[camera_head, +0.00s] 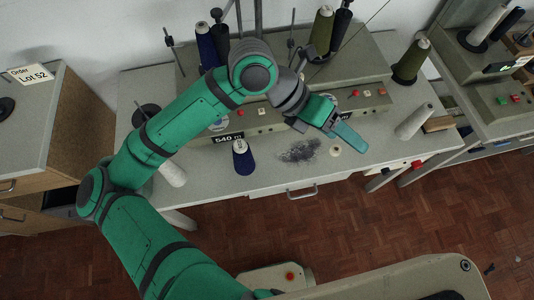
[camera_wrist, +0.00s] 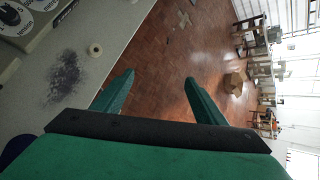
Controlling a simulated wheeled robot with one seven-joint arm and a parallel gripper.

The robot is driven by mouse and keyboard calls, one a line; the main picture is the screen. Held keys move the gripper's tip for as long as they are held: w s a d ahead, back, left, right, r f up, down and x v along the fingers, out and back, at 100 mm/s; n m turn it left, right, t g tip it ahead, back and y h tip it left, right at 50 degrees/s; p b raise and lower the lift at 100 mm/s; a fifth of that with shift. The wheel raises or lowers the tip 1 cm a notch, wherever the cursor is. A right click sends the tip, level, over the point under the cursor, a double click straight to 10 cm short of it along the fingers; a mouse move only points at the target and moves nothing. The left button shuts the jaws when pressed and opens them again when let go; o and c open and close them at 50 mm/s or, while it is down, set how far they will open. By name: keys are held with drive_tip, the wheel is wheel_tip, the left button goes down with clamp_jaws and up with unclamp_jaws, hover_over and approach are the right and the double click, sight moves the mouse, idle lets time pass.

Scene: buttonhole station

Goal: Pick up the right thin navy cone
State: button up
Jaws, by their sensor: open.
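A navy cone (camera_head: 243,157) with a pale tip stands on the front of the grey table, left of the dark lint patch. Another navy cone (camera_head: 206,46) stands at the back left on the machine, partly hidden by my arm. A dark navy edge (camera_wrist: 16,148) shows at the lower left of the wrist view; it looks like the front cone. My gripper (camera_head: 348,136) is above the table's front edge, right of the front cone and apart from it. In the wrist view my gripper (camera_wrist: 159,78) has its fingers spread with nothing between them.
Olive cones (camera_head: 411,61) (camera_head: 322,30) and dark thin cones stand at the back. A small cream spool (camera_head: 335,150) sits near the lint patch (camera_head: 299,150).

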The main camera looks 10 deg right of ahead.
drive_tip(key=w+a+f+n+t+y, duration=0.1)
drive_tip(key=w+a+f+y, duration=0.2)
drive_tip(key=a, duration=0.2)
drive_tip(key=w+a+f+n+t+y, duration=0.1)
drive_tip(key=w+a+f+y, duration=0.15)
drive_tip(key=a, duration=0.35)
drive_tip(key=t+y, duration=0.2)
drive_tip(key=y, duration=0.2)
approach(240, 144)
drive_tip(key=shift+n+h, duration=0.25)
drive_tip(key=shift+n, duration=0.15)
wheel_tip(240, 144, down, 5)
drive_tip(key=shift+f, duration=0.1)
drive_tip(key=f, duration=0.4)
drive_tip(key=shift+w+a+f, duration=0.1)
drive_tip(key=shift+a+f, duration=0.05)
drive_tip(key=shift+a, duration=0.05)
drive_tip(key=shift+f, duration=3.25)
drive_tip(key=shift+a, duration=0.15)
drive_tip(key=c, duration=1.1)
drive_tip(key=shift+c, duration=0.2)
drive_tip(key=shift+r, duration=0.2)
